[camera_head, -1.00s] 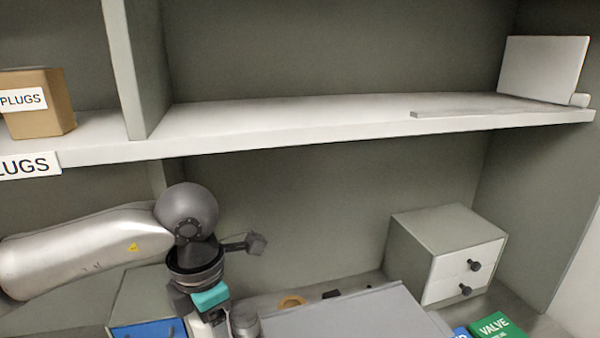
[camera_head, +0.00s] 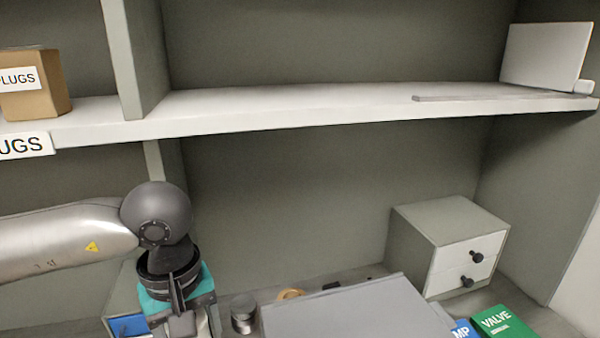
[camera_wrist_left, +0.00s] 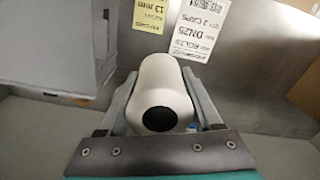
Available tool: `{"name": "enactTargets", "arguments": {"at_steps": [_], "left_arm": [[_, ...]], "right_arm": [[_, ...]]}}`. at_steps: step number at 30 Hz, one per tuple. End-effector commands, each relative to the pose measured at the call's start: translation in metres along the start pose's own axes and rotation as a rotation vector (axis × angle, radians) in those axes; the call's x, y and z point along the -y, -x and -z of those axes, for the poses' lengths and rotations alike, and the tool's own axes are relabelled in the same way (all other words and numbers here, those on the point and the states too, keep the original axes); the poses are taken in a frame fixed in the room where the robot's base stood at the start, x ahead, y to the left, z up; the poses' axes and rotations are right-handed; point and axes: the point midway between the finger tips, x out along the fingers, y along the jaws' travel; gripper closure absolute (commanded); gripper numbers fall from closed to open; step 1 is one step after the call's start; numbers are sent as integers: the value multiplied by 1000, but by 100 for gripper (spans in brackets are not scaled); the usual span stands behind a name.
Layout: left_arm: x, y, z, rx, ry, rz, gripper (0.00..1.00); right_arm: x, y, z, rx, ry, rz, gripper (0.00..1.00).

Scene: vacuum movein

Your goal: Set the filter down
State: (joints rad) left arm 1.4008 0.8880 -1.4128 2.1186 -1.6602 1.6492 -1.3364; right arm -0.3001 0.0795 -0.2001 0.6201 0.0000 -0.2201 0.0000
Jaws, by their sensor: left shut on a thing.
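A white rounded cylinder with a dark round hole in its end, which looks like the filter (camera_wrist_left: 166,82), is held between the fingers of my left gripper (camera_wrist_left: 163,105) in the left wrist view. In the head view my left gripper (camera_head: 182,318) points down at the bottom left, beside a small metal can (camera_head: 243,315). The filter cannot be made out there, as the wrist and the frame edge hide it. Whether it touches any surface cannot be told. My right gripper is not in view.
A grey flat-topped box (camera_head: 350,312) lies right of the can. A drawer unit (camera_head: 450,245) and a green VALVE box (camera_head: 505,322) stand at right. A shelf (camera_head: 300,112) crosses above, with a PLUGS carton (camera_head: 40,90). The wrist view shows a labelled grey surface (camera_wrist_left: 250,60).

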Motion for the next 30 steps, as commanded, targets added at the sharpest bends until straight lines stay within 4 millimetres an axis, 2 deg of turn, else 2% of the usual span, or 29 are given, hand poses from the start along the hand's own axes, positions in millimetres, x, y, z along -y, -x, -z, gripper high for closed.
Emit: {"name": "enactTargets", "arguments": {"at_steps": [6, 12, 18, 30], "left_arm": [[7, -2, -3, 5, -335, -2, 100], [10, -3, -6, 9, -527, -2, 100], [11, -4, -7, 12, -589, -3, 100], [11, -4, -7, 12, -589, -3, 100]], "right_arm": [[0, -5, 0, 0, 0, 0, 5], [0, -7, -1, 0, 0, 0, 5], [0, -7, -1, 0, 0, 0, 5], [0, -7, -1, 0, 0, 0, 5]]}}
